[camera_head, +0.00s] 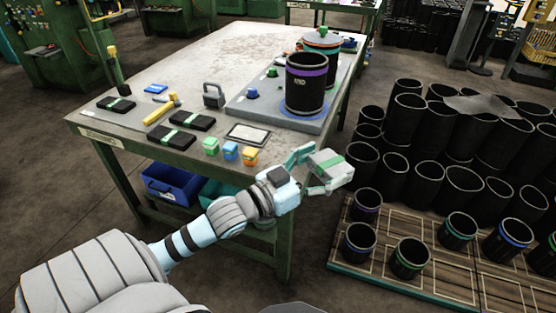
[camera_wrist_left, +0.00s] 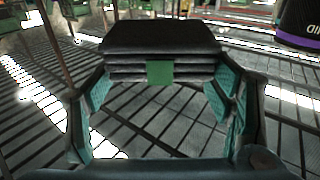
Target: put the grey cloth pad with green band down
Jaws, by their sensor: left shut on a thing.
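The grey cloth pad with a green band (camera_head: 329,164) is held in my left gripper (camera_head: 314,170), off the right front corner of the workbench. In the left wrist view the pad (camera_wrist_left: 150,37) looks dark and layered, with its green band (camera_wrist_left: 160,73) facing the camera. The two fingers of my left gripper (camera_wrist_left: 160,92) stand at either side of it, with teal inner faces. Nothing directly supports the pad from below in view. My right gripper is not in view.
The workbench (camera_head: 225,50) carries several dark pads with green bands (camera_head: 172,138), small coloured blocks (camera_head: 230,152), a framed panel (camera_head: 248,135) and a black sleeve with a purple band (camera_head: 306,85). Many black sleeves (camera_head: 465,140) crowd the right floor, beside a wooden pallet (camera_head: 395,235).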

